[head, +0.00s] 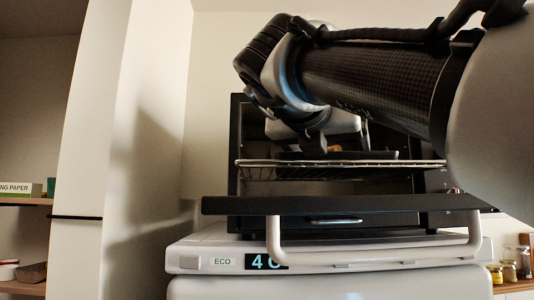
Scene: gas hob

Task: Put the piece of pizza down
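My gripper (315,142) reaches in from the upper right, in front of the open oven (237,135), just above its wire rack (265,166). Its fingers are dark and partly hidden by my arm, and I cannot tell whether they are open or shut. A dark flat tray or pan (385,155) lies on the rack. A small orange-brown bit, perhaps the piece of pizza (335,149), shows at the gripper, low over the tray. I cannot tell whether it is held or resting there. Most of the tray's surface is hidden.
The oven door (350,205) is folded down flat, with a pale handle (375,259) below it. The oven stands on a white appliance (205,250) with an ECO display. A pale wall edge (85,130) is at left. Shelves hold a box (18,188) at left and jars (508,270) at right.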

